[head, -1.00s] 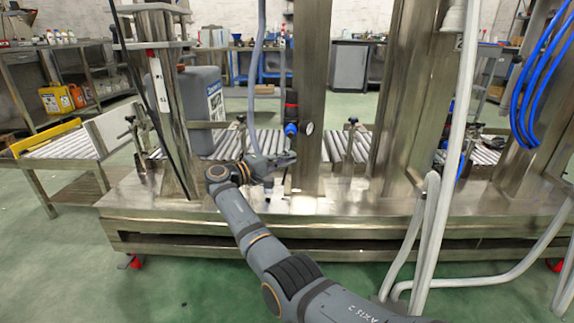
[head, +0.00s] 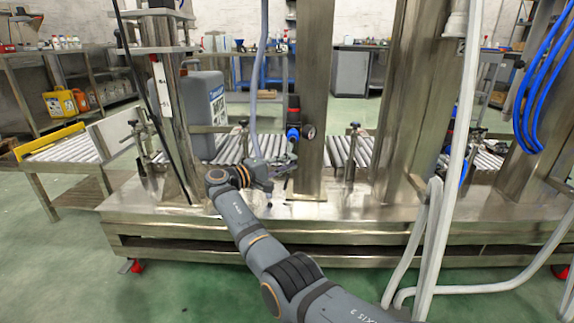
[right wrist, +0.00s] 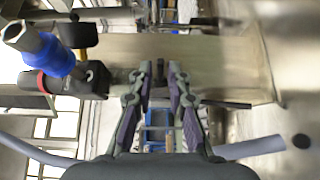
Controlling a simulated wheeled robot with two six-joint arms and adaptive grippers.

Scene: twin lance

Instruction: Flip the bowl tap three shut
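The tap (head: 293,134) is a dark fitting with a blue collar and some red, in front of a steel column, with a round gauge (head: 308,131) beside it. In the right wrist view, a black body with a red part and blue collar (right wrist: 57,54) shows at the left, beside my fingers. My right gripper (head: 287,166) is just below the tap in the head view. In the right wrist view its two fingers (right wrist: 160,68) are apart with a narrow gap, and I see nothing clearly held. I cannot tell a tap handle's position. My left gripper is out of view.
Steel columns (head: 313,90) rise from the metal machine base (head: 330,210). A grey hose (head: 257,90) hangs left of the tap. A grey canister (head: 205,105) stands on the roller conveyor (head: 343,152). Pale pipes (head: 432,240) run at the right.

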